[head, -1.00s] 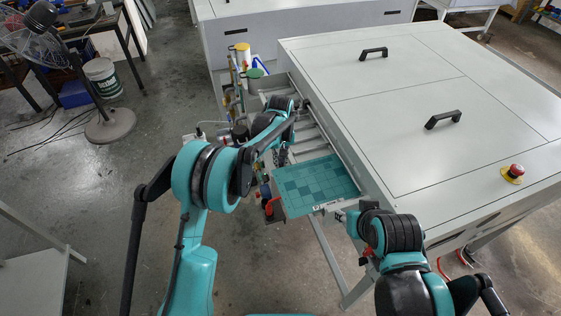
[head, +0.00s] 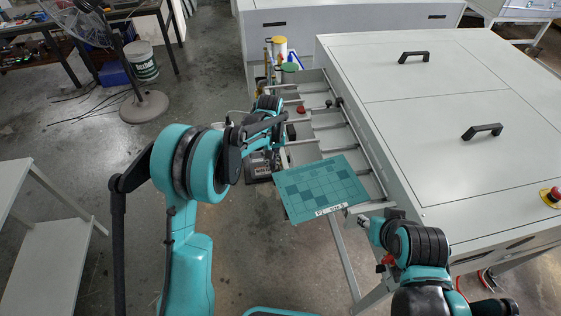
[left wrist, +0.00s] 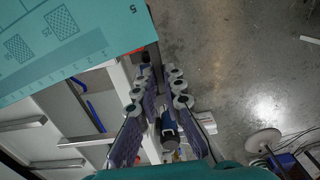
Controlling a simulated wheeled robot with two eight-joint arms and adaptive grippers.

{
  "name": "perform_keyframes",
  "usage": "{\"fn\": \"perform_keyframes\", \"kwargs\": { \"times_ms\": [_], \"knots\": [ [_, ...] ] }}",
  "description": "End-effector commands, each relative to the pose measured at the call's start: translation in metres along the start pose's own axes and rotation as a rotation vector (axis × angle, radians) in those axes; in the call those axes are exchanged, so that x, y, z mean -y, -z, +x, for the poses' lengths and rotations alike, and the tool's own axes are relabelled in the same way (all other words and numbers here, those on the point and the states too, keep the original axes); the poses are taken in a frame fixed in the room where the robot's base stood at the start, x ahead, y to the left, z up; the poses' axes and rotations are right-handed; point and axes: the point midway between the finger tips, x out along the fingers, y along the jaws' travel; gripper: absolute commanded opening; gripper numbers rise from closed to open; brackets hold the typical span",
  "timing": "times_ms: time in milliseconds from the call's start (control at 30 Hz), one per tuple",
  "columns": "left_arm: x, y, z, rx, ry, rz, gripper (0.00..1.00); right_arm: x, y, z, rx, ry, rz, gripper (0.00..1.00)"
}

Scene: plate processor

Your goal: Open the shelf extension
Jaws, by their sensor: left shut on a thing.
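The shelf extension sits at the left side of the large grey machine (head: 500,95). Grey rails (head: 326,127) form a frame there. A teal cutting mat (head: 320,188) with a printed grid lies at the frame's near end, its left edge out beyond the rails. The mat also shows at upper left in the left wrist view (left wrist: 55,40). My left gripper (left wrist: 159,68) is shut on a small dark part beside the mat's edge; the held part is mostly hidden. The head view hides its fingertips behind my arm. My right gripper (head: 372,232) is beside the machine's near corner, its fingers unclear.
Bottles and cans (head: 280,58) stand at the frame's far end. A fan (head: 143,105) and a white bucket (head: 141,62) stand on the floor at upper left. A white shelf unit (head: 55,240) is at left. Open floor lies between it and my left arm.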

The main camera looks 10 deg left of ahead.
Motion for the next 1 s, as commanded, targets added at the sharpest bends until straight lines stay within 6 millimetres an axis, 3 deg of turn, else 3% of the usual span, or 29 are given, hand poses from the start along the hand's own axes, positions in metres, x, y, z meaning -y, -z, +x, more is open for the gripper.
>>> {"fn": "perform_keyframes", "kwargs": {
  "times_ms": [167,200,267,667,1000],
  "knots": [
    [0.000,0.000,0.000,-0.001,0.000,0.000,0.00,0.000,0.000,0.000,0.000,0.000,0.000,0.40],
    [0.000,0.000,-0.001,-0.001,0.000,0.000,0.14,0.000,0.000,0.000,0.000,0.000,0.000,0.40],
    [0.000,0.000,0.000,-0.001,0.000,0.000,0.30,0.000,0.000,0.000,0.000,0.000,0.000,0.40],
    [-0.001,0.000,-0.007,-0.001,0.000,0.000,0.30,0.000,0.000,0.000,0.000,0.000,0.000,0.40],
    [0.000,0.000,-0.074,-0.001,0.000,0.000,0.30,0.000,0.000,0.000,0.000,0.000,0.000,0.40]
  ]
}}
